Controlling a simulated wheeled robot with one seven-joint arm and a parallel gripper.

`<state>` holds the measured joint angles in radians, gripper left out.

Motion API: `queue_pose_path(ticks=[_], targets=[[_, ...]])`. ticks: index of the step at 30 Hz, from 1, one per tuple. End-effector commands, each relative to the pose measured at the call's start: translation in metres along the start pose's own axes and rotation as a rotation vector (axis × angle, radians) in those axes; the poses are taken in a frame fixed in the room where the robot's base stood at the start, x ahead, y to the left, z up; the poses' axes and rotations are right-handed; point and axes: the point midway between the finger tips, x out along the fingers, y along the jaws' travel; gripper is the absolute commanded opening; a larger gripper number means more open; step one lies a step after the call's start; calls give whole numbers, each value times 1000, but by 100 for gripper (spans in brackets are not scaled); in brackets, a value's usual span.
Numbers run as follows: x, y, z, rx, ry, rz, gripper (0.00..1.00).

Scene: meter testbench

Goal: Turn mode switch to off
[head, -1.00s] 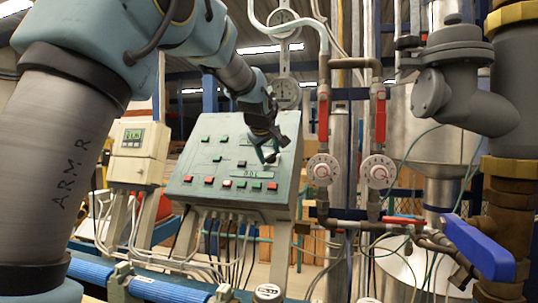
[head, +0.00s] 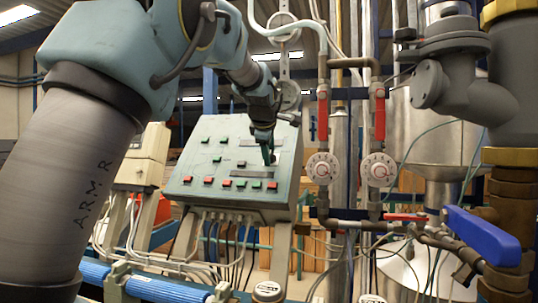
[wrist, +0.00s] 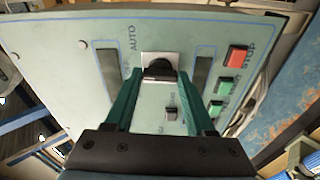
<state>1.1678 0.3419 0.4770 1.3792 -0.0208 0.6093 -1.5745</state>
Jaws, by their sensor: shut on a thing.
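The mode switch (wrist: 158,70) is a dark knob on a pale square plate, with the word AUTO printed to its left in the wrist view. My gripper (wrist: 160,75) has its two green fingers on either side of the knob and is shut on it. In the head view my gripper (head: 268,158) reaches down to the upper right part of the sloped grey-green control panel (head: 200,165). The fingers hide the knob there. I cannot read which position the switch points to.
A red STOP button (wrist: 237,56) and green buttons (wrist: 227,85) lie right of the switch in the wrist view. A small dark switch (wrist: 171,114) sits below it. Pipes with red-handled valves (head: 323,115) and a blue lever (head: 482,240) stand right of the panel.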

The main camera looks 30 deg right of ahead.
Motion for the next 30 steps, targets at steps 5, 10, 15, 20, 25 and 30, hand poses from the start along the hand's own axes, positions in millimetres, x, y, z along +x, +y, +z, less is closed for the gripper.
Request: queue_pose_path(ticks=[5, 10, 15, 20, 25, 30], targets=[[1, -1, 0, -51, -1, -8, 0], [0, -1, 0, -70, 0, -10, 0], [0, -1, 0, -72, 0, -11, 0], [0, -1, 0, -72, 0, -11, 0], [0, -1, 0, -71, 0, -10, 72], [0, 0, 0, -71, 0, -9, 85]])
